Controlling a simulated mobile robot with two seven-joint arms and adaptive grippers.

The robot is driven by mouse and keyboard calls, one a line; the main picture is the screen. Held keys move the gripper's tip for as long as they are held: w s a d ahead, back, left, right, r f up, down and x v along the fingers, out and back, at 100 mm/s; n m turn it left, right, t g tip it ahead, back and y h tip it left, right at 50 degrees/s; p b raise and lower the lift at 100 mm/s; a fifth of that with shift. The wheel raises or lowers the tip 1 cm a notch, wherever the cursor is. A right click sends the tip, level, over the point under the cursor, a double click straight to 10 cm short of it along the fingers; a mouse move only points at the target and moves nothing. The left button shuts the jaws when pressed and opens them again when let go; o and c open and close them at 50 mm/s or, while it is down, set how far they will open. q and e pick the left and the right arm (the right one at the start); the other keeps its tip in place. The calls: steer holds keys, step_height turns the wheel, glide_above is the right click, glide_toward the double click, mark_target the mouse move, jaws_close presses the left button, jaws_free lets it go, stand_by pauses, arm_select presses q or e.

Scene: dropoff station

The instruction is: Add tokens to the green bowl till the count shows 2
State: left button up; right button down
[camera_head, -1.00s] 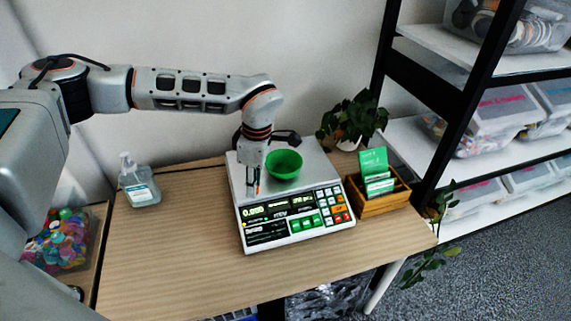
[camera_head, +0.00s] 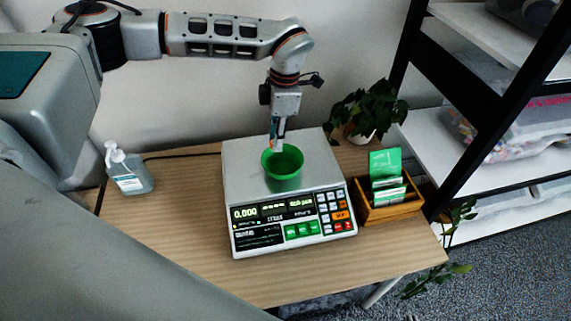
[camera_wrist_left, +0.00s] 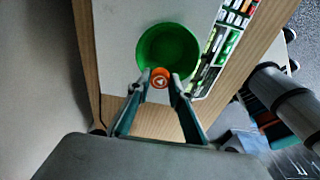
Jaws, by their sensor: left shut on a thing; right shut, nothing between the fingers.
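The green bowl (camera_head: 283,172) sits upright on the pale pan of the counting scale (camera_head: 242,170). My left gripper (camera_head: 277,143) is at the bowl's back rim, pointing down. In the left wrist view, its two fingers (camera_wrist_left: 160,80) are shut on an orange token (camera_wrist_left: 160,77) with a pale mark. There the token overlaps the near rim of the bowl (camera_wrist_left: 160,40), whose visible inside looks empty. The scale's display (camera_head: 272,209) reads 0.000 at left; the count digits at right look like zeros but are small. My right gripper is not in view.
A wooden box (camera_head: 392,208) with green and white cards stands right of the scale, a potted plant (camera_head: 368,110) behind it. A sanitizer bottle (camera_head: 128,172) stands at left. The wooden table (camera_head: 185,225) is clear between bottle and scale. A shelf rack is at right.

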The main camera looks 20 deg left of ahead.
arm_select(q)
steer(key=shift+w+f, duration=0.1)
steer(key=shift+f, duration=1.95)
steer(key=o, duration=0.8)
steer(key=r, duration=0.8)
steer(key=d+r, duration=0.1)
steer(key=r, duration=0.3)
steer(key=shift+w, duration=0.4)
steer(key=shift+d+f, duration=0.1)
